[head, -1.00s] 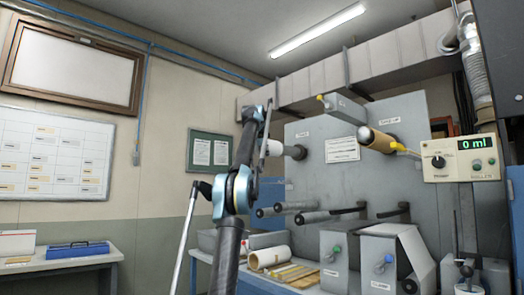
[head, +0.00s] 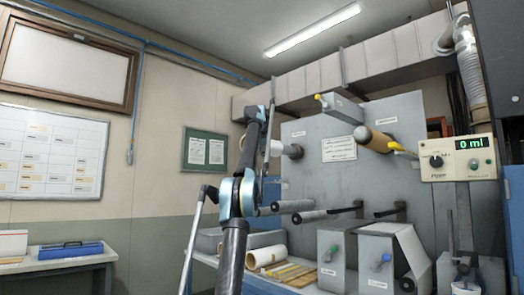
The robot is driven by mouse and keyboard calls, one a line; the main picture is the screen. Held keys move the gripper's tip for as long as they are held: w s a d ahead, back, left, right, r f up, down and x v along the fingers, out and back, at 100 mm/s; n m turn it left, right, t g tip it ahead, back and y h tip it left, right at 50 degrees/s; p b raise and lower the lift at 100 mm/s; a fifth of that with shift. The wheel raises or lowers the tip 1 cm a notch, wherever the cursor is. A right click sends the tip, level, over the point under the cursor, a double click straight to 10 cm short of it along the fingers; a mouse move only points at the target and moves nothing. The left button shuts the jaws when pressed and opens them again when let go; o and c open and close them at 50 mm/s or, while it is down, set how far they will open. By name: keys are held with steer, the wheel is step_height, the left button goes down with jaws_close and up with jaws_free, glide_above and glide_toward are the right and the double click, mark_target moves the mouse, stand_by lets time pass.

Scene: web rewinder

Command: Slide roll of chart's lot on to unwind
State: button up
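The wall chart (head: 50,152) hangs at the far left in the head view; its entries are too small to read. A pale roll (head: 266,257) lies on its side on the bench, with its open core end showing. On the machine's grey panel (head: 345,110), a light shaft with a grey flange (head: 292,151) juts out at left, partly behind my arm; it may be the unwind, but its label is not legible. My arm rises in front of it. My gripper is not clearly visible at the arm's far end, so its state and any load cannot be told.
A tan roll (head: 374,139) sits on the upper right shaft beside a yellow handle. Dark rollers (head: 325,214) stick out below. A control box (head: 457,158) reads 0 ml.

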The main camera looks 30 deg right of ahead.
steer(key=shift+a+f, duration=0.1)
steer(key=shift+f, duration=0.1)
stand_by(0.6)
steer(key=o, duration=1.6)
steer(key=s+a, duration=0.3)
steer(key=a, duration=0.9)
steer(key=shift+s+a, duration=0.25)
steer(key=shift+s, duration=0.1)
steer(key=shift+s, duration=0.1)
